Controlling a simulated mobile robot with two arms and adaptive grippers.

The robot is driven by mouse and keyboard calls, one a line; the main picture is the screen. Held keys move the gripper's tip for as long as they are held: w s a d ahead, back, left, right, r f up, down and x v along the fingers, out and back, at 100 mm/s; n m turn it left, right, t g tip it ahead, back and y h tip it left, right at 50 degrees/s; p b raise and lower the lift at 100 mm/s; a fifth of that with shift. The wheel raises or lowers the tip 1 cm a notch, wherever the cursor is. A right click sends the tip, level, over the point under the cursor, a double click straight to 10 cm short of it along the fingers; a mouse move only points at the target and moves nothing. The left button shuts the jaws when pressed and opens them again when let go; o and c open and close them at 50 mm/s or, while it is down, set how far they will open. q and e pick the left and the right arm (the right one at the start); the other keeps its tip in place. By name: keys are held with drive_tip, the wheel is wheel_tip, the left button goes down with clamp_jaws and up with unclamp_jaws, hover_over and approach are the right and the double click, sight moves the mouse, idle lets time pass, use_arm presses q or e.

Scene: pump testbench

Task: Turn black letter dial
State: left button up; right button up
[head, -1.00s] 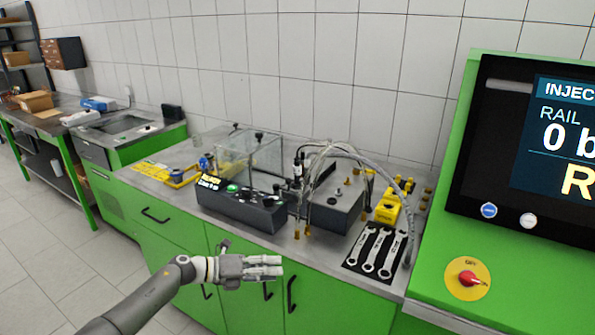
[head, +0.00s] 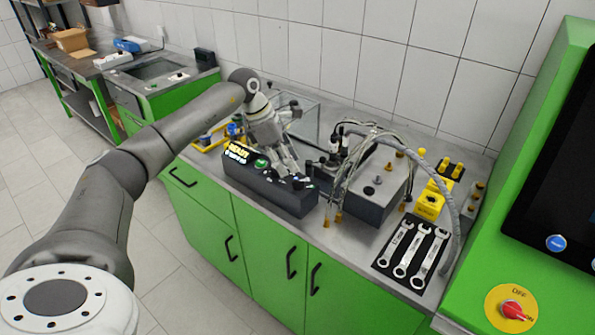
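The dark control box (head: 268,190) stands on the bench, with a lit yellow display (head: 238,152) and a green button (head: 261,163) on its top. Small black dials (head: 298,184) sit at its right end; their letters are too small to read. My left gripper (head: 287,169) reaches down over the box from behind, between the green button and the black dials. Its fingers look apart, with nothing seen between them. Whether a fingertip touches the box or a dial cannot be told. My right gripper is not in view.
A clear plastic case (head: 308,118) stands behind the gripper. Hoses (head: 447,190) arch over a grey block (head: 378,199) to the right. Wrenches (head: 405,262) lie on a black mat. A red knob (head: 514,310) sits on a yellow disc on the green cabinet at right.

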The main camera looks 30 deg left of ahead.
sight(298, 180)
use_arm(q)
drive_tip(key=p+x, duration=0.1)
drive_tip(key=x, duration=0.3)
drive_tip(key=shift+w+f, duration=0.25)
drive_tip(key=shift+f, duration=0.1)
drive_tip(key=shift+w+d+f, duration=0.1)
drive_tip(key=shift+d+f, duration=0.2)
drive_tip(key=shift+f, duration=0.35)
drive_tip(key=shift+c, duration=0.5)
clamp_jaws()
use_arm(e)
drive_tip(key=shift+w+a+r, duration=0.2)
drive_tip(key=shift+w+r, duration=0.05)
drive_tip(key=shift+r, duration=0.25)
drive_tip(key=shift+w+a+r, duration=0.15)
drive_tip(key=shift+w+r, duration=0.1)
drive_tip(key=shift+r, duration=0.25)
